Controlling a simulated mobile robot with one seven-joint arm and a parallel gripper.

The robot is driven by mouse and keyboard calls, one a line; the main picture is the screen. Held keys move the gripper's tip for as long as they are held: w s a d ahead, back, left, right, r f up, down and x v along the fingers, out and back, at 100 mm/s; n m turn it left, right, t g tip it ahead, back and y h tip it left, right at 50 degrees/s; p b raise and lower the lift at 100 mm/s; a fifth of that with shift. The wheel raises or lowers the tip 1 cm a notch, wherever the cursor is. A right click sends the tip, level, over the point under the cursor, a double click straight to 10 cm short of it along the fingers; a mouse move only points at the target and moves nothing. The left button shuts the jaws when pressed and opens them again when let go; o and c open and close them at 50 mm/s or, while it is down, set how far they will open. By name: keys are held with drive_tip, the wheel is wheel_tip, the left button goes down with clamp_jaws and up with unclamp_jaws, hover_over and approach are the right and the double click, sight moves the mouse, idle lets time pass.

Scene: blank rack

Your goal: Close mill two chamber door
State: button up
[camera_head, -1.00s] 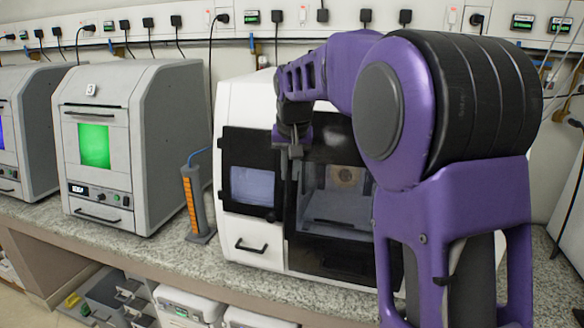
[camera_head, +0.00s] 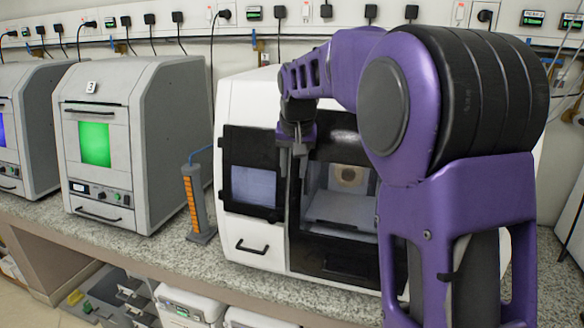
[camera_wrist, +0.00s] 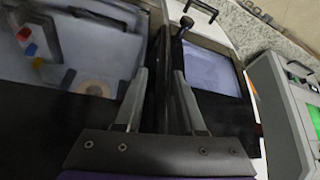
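The mill (camera_head: 252,245) is a white machine with a black front, right of the centre in the head view. Its chamber (camera_head: 340,205) shows a lit interior with a pale round part at the back. I cannot tell from these frames how far its door stands from shut. My gripper (camera_head: 293,172) points down at the left side of the chamber front, beside the screen (camera_head: 253,186). In the wrist view my gripper (camera_wrist: 160,75) has its two fingers apart, with a dark upright edge between them. Contact with that edge cannot be told. My arm hides the mill's right side.
A grey machine (camera_head: 170,135) with a green window stands to the left, with another at the far left. A stand with an orange strip (camera_head: 194,205) is between the grey machine and the mill. The speckled counter (camera_head: 150,245) has a narrow free strip in front.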

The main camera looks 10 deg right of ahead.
drive_tip(key=shift+d+f, duration=0.1)
drive_tip(key=shift+d, duration=0.05)
drive_tip(key=p+v, duration=0.1)
drive_tip(key=v, duration=1.6)
drive_tip(key=shift+r, duration=0.25)
drive_tip(key=shift+a, duration=0.25)
